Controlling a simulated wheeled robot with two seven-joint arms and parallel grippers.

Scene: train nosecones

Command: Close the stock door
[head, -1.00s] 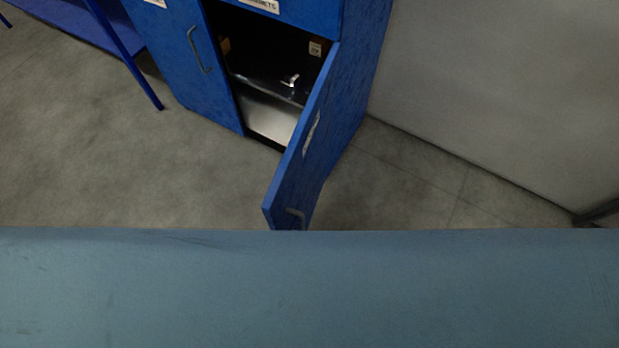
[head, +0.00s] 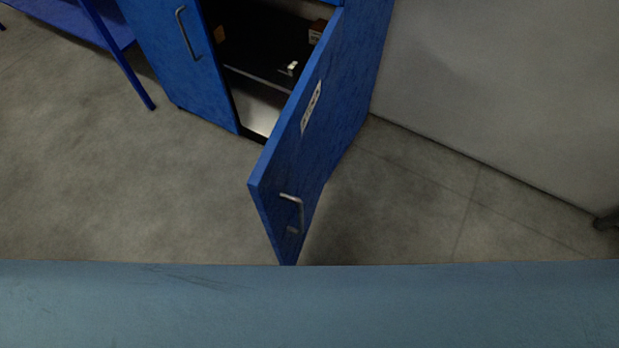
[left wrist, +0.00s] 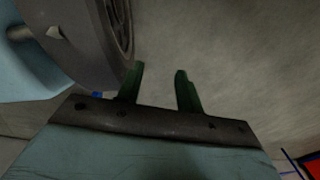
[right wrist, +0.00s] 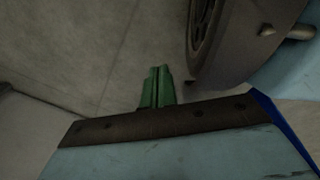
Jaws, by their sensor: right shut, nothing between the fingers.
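The stock door (head: 305,140) is a blue panel that stands wide open on the right side of the blue cabinet (head: 175,65). It has a white label and a metal handle (head: 295,212) near its free edge. Through the opening I see a dark shelf and a small light-coloured part (head: 290,68). My left gripper (left wrist: 160,82) has its two green fingers apart, with nothing between them. My right gripper (right wrist: 158,85) has its green fingers together and empty. Neither gripper shows in the head view, and neither touches the door.
A second, shut door with a handle (head: 187,33) is left of the opening. A blue-legged table (head: 118,55) stands at the far left. A pale wall (head: 500,90) closes off the right. The grey floor (head: 130,190) left of the open door is clear.

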